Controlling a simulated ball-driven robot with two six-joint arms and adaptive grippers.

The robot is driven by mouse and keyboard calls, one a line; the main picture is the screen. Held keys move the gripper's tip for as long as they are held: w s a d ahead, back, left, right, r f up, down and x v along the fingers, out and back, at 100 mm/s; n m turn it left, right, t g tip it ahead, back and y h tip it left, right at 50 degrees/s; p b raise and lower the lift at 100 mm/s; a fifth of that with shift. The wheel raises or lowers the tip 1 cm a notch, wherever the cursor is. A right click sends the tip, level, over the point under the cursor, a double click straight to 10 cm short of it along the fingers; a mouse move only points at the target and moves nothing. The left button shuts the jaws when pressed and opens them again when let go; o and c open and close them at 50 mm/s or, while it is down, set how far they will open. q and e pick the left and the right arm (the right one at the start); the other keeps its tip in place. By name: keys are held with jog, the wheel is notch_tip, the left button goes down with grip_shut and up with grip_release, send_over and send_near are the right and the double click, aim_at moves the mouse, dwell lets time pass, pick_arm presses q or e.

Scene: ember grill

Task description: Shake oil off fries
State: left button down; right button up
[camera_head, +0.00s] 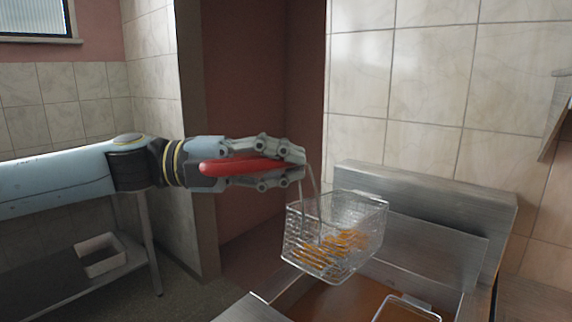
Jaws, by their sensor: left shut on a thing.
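My left gripper (297,166) comes in from the left and is shut on the red handle (240,166) of a wire fry basket (372,212). The basket hangs from the handle below and right of the fingertips, a little tilted. Orange fries (340,246) lie in it and show through the mesh. The basket is held above a steel fryer (425,240) with brown oil (345,303) in its vat. Whether oil drips from the basket cannot be seen. My right gripper is not in view.
A second wire basket (408,308) sits in the fryer at the bottom edge. The fryer's steel back (430,200) rises close behind the held basket, with a tiled wall beyond. A white tray (102,256) stands on a low shelf at left.

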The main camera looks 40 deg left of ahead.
pick_arm(q)
jog(key=shift+r+p, duration=0.4)
jog(key=shift+p, duration=0.35)
notch_tip(320, 180, down, 3)
jog(key=shift+r+b, duration=0.2)
jog(key=shift+b, duration=0.95)
